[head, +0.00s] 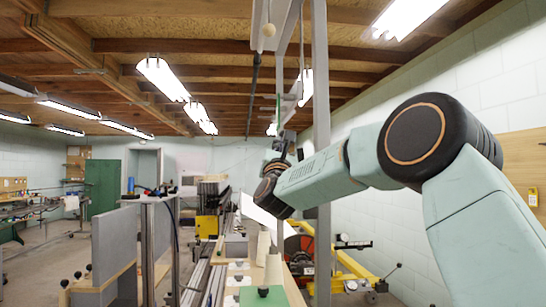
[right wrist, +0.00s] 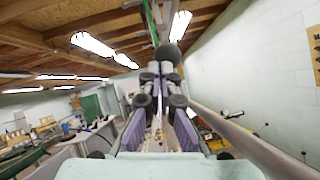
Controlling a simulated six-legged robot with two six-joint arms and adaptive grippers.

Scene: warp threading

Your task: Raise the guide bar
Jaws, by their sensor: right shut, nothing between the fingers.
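My right arm reaches in from the right in the head view. Its gripper (head: 287,140) is raised beside the grey upright frame, small and partly hidden by the wrist. In the right wrist view the gripper (right wrist: 165,68) has its fingers together with nothing between them. A dark round knob (right wrist: 168,54) shows at the fingertips; I cannot tell whether they touch it. A grey bar-like piece (head: 291,100) by the upright, just above the gripper, may be the guide bar; its full length is not clear. My left gripper is not in view.
A tall grey post (head: 321,120) stands close beside my right forearm. Pale cones (head: 273,268) stand on the bench below. A grey panel (head: 114,240) stands at left. A pale wall is on the right.

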